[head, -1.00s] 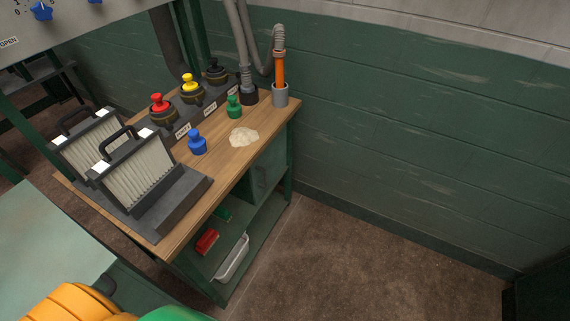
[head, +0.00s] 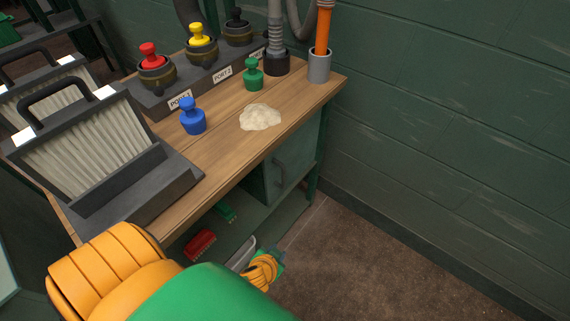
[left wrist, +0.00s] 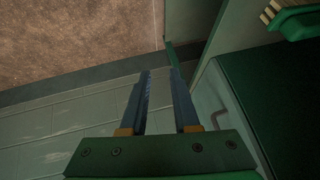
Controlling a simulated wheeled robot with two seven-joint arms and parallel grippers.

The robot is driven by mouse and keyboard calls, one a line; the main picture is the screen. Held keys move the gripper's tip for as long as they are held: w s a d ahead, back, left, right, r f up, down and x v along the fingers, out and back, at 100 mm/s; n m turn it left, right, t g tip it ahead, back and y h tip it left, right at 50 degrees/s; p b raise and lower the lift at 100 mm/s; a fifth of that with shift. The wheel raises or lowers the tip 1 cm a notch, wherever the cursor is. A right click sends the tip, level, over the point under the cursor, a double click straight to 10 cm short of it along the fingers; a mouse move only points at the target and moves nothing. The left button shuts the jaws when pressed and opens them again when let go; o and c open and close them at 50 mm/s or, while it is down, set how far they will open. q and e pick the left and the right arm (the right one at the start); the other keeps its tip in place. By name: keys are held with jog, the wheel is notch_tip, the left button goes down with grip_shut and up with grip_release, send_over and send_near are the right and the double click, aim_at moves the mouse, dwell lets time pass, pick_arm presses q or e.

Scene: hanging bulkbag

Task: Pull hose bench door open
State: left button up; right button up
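The hose bench door (head: 300,150) is a dark green panel under the far right end of the wooden bench top, and it looks closed. Its upright bar handle (head: 279,176) is on the panel's left part. In the head view my orange and green left arm ends low in front of the bench, below the handle, and the fingertips are hard to make out. My right gripper is out of view.
The bench top (head: 220,160) holds a blue plug (head: 192,117), a green plug (head: 253,75), a pale powder pile (head: 260,117) and filters (head: 90,150). A red brush (head: 200,244) and white tray (head: 241,255) sit on the lower shelf. Floor (head: 370,260) right of the bench is clear.

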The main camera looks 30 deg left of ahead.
pick_arm(q)
jog(key=w+a+f+n+t+y+b, duration=0.1)
jog(key=w+a+f+n+t+b, duration=0.15)
jog(key=w+b, duration=0.5)
jog(key=n+t+y+b, duration=0.5)
jog(key=t+y+b, duration=0.1)
jog(key=b, duration=0.6)
send_near(283, 179)
jog(key=shift+m, duration=0.25)
jog(key=x, duration=0.4)
jog(key=shift+w+f, duration=0.1)
jog(key=p+x, duration=0.1)
jog(key=x, duration=0.5)
jog(key=shift+r, duration=0.2)
jog(key=shift+w+a, duration=0.15)
jog(key=shift+w, duration=0.1)
jog(key=shift+f, duration=0.1)
grip_shut()
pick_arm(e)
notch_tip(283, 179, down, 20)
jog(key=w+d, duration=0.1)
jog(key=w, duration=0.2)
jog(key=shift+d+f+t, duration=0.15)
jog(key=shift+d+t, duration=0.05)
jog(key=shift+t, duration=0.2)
